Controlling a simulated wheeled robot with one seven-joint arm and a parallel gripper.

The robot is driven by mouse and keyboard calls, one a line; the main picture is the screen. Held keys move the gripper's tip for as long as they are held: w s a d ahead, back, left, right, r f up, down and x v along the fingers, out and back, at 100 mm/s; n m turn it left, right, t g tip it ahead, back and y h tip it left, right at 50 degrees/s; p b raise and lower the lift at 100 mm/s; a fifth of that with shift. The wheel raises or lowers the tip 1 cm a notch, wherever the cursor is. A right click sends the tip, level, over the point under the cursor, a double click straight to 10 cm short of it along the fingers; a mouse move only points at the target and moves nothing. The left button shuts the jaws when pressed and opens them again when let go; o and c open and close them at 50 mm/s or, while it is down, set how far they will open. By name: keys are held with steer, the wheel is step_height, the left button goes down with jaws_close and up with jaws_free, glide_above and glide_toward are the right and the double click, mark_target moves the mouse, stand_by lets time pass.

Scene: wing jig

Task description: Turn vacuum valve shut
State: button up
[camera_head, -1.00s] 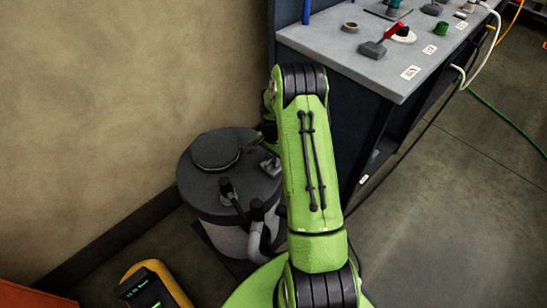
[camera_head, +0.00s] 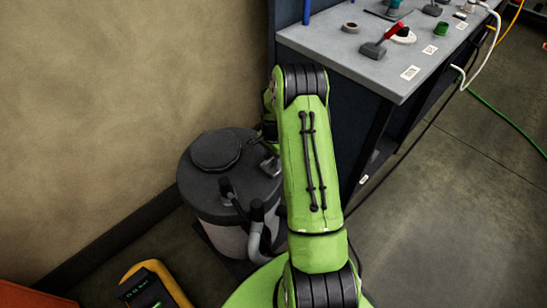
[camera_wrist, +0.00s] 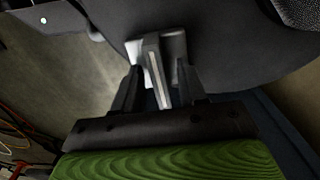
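The vacuum is a dark grey drum-shaped unit (camera_head: 212,195) with a round raised cap, standing on the floor left of my arm. A small light grey lever on a pale plate, seemingly the valve (camera_wrist: 154,66), sits on its dark top in the wrist view. My gripper (camera_wrist: 160,82) has one dark finger on each side of the lever, with what look like narrow gaps. My arm hides most of the gripper in the head view.
A grey workbench (camera_head: 345,55) with tools stands right of my arm. A beige wall (camera_head: 130,90) is close behind the vacuum. A grey hose (camera_head: 257,238) rises beside the drum. A yellow device (camera_head: 150,285) is at lower left. Floor at right is open, crossed by cables.

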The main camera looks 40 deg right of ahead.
step_height(320, 180, up, 16)
steer(key=p, duration=0.4)
steer(key=shift+f, duration=0.15)
step_height(320, 180, up, 11)
steer(key=n+t+p, duration=0.1)
steer(key=n+p, duration=0.1)
steer(key=n, duration=0.2)
glide_above(273, 158)
steer(key=s+a, duration=0.2)
steer(key=a, duration=0.4)
steer(key=s+a+r+n+t+h+p, duration=0.1)
steer(key=s+a+r+n, duration=0.2)
steer(key=s+a+r, duration=0.3)
steer(key=s+a+r+n+t+p, duration=0.1)
steer(key=s+a+r+n, duration=0.1)
steer(key=s, duration=0.3)
steer(key=s+a+r+n+t+p, duration=0.1)
steer(key=s+a+r+n, duration=0.2)
steer(key=s+n, duration=0.1)
steer(key=s+a+r+n+t+y+p, duration=0.1)
steer(key=s+a+r+n, duration=0.2)
steer(key=s, duration=0.3)
steer(key=shift+n+t, duration=0.3)
